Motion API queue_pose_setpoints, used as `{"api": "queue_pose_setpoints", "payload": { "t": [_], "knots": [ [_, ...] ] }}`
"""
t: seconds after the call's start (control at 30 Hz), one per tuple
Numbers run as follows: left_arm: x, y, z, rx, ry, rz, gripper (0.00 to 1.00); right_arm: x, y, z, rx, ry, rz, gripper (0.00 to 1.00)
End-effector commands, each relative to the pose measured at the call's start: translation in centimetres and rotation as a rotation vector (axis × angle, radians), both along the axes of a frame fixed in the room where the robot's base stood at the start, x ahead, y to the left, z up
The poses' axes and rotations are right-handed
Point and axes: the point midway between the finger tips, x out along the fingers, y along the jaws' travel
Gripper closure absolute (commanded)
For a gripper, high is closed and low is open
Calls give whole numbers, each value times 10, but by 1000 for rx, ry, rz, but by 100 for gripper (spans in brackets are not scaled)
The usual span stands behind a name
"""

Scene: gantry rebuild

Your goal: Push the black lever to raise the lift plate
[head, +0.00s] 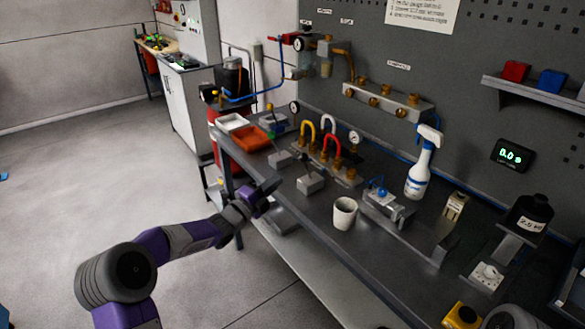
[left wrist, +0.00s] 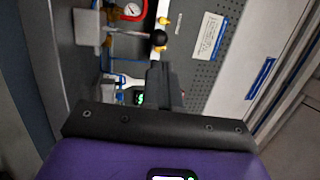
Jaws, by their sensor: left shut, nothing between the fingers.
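A black lever (head: 305,163) stands up from a small grey box (head: 311,184) near the bench's front edge. In the left wrist view its round black knob (left wrist: 158,38) appears just past my fingertips, with the grey box (left wrist: 88,27) to its left. My left gripper (head: 268,190) is shut and empty, at the bench's front edge, to the left of the lever box. It also shows in the left wrist view (left wrist: 164,75). I cannot tell whether it touches the lever. I cannot pick out the lift plate for certain. My right gripper is not in view.
A white cup (head: 344,213) stands on the bench right of the lever box. A second small lever box (head: 280,159) sits farther back. A wall display (head: 512,155) glows green.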

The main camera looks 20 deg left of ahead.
Motion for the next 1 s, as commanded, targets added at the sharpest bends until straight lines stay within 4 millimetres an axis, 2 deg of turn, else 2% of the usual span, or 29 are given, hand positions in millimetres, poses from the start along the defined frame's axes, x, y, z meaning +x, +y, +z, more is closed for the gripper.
{"api": "queue_pose_setpoints", "payload": {
  "t": [0.2, 0.43, 0.63, 1.0],
  "knots": [
    [39, -21, 7, -2, 0, -1, 100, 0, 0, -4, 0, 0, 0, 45],
    [65, -33, 13, -2, 2, 0, 100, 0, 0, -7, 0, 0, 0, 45],
    [74, -38, 15, -2, 3, 0, 100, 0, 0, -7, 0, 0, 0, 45],
    [75, -38, 15, -2, 4, 1, 100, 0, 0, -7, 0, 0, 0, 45]
  ]
}}
